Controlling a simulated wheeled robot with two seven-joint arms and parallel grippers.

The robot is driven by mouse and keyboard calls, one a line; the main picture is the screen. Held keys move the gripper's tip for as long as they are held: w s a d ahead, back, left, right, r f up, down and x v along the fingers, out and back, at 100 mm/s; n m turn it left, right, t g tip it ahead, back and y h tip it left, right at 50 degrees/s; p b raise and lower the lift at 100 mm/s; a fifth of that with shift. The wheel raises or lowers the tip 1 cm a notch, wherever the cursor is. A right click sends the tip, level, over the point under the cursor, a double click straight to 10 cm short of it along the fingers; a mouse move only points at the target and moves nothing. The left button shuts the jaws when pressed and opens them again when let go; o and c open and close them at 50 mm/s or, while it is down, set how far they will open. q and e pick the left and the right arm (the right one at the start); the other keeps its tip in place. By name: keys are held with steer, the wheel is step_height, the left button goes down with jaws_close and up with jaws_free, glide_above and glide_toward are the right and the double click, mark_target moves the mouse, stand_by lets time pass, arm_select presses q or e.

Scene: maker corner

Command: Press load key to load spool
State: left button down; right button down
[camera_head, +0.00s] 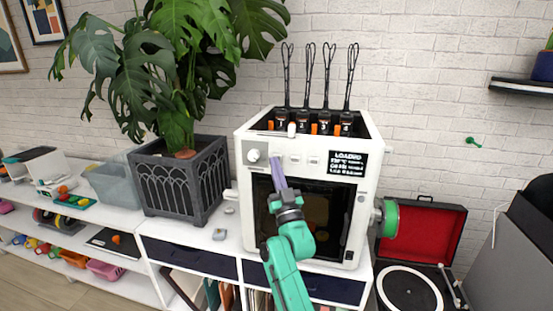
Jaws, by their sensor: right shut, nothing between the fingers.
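A white printer (367,185) stands on the white cabinet, with a knob (253,155) at the upper left of its front. To the right of the knob is a row of small light keys (312,161); their labels are too small to read. A black display (347,163) at the upper right reads "LOADED" above smaller lines. A green spool (390,218) sits on the printer's right side. My right gripper (277,160) is shut and empty, its purple fingertips at the left end of the key row; I cannot tell whether they touch. My left gripper is out of view.
Several black tools with looped tops (308,90) stand in the printer's open top. A dark planter (180,180) with a big plant is close on the left. A record player (410,288) with a red-lined lid is at the lower right.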

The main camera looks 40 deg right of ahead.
steer(key=shift+s+a, duration=0.35)
steer(key=shift+a, duration=0.15)
steer(key=shift+s+a+p, duration=0.5)
steer(key=shift+s+a, duration=0.2)
steer(key=shift+a, duration=0.35)
steer(key=shift+s+a+p, duration=0.5)
steer(key=shift+s+a, duration=0.2)
steer(key=shift+a, duration=0.3)
